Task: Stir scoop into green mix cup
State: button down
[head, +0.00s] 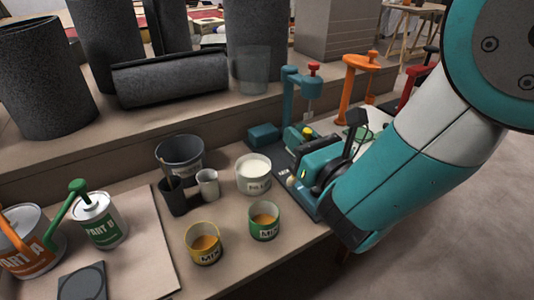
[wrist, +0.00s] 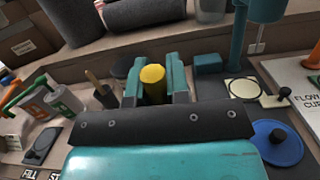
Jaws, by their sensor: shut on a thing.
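The green mix cup (head: 264,234), with orange-brown contents, stands upright near the bench's front edge. My gripper (head: 303,136) is to the right of and beyond it in the head view, apart from the cup. The fingers (wrist: 154,86) are shut on a yellow cylinder, which I take to be the scoop's handle (wrist: 153,76); its yellow end also shows in the head view (head: 307,131). The scoop's lower part is hidden, so I cannot tell whether it carries anything. The green cup is hidden in the wrist view.
A yellow mix cup (head: 204,255) stands left of the green one, and a white tub (head: 253,187) behind it. A black holder (head: 178,199), a light cup (head: 208,186) and a dark bucket (head: 180,150) stand behind left. A teal stand (head: 289,95) rises behind my gripper.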

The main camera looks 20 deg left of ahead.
jog(key=s+a+n+g+y, duration=0.1)
jog(key=s+a+g+y, duration=0.1)
jog(key=s+a, duration=0.3)
notch_tip(320, 180, down, 12)
jog(key=b, duration=1.2)
jog(key=shift+w+d+r, duration=0.2)
jog(key=shift+w, duration=0.05)
